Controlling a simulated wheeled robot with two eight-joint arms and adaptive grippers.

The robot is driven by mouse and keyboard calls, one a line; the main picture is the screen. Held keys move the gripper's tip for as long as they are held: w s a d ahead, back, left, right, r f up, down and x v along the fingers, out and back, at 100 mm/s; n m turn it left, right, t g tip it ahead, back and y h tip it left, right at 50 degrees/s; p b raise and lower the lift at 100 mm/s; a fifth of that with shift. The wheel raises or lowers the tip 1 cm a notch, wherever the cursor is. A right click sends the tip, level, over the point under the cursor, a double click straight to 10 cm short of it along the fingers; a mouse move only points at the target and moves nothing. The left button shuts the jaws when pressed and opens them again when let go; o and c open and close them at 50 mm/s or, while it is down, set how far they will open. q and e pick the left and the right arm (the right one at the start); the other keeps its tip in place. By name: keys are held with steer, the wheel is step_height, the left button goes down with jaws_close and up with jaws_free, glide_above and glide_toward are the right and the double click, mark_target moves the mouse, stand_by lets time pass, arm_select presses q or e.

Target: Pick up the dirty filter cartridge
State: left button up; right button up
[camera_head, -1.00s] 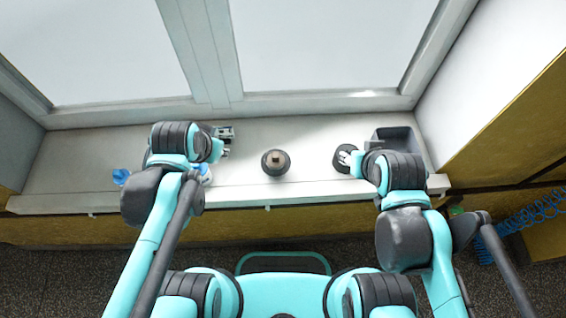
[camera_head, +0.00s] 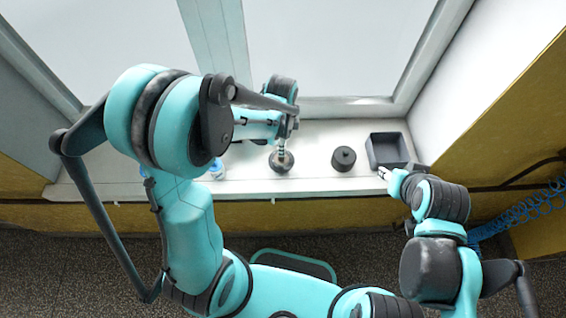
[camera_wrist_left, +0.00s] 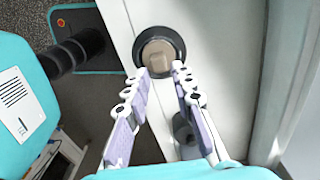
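The dirty filter cartridge (camera_wrist_left: 158,58) is a tan-brown block-like top standing in a round dark housing (camera_wrist_left: 178,38) in the left wrist view. In the head view the housing (camera_head: 281,167) sits mid-sill, and my gripper hides most of the cartridge. My left gripper (camera_wrist_left: 159,72) is open, its two fingertips apart at the near side of the cartridge. In the head view it (camera_head: 282,148) hangs over the housing; contact cannot be told. My right gripper (camera_head: 383,172) is in front of the grey bin, apart from the housing. Its finger gap is too small to judge.
A black knobbed lid (camera_head: 343,159) stands on the sill right of the housing, with an open grey bin (camera_head: 404,148) beyond it. A blue-and-white item (camera_head: 217,169) is partly hidden at left. The window frame (camera_head: 345,108) rises behind the sill.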

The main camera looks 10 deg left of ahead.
mark_target(281, 162)
arm_select(q)
step_height(281, 162, down, 5)
steer(key=shift+a+r+b, duration=0.1)
steer(key=shift+b, duration=0.35)
steer(key=shift+s, duration=0.1)
jaws_close()
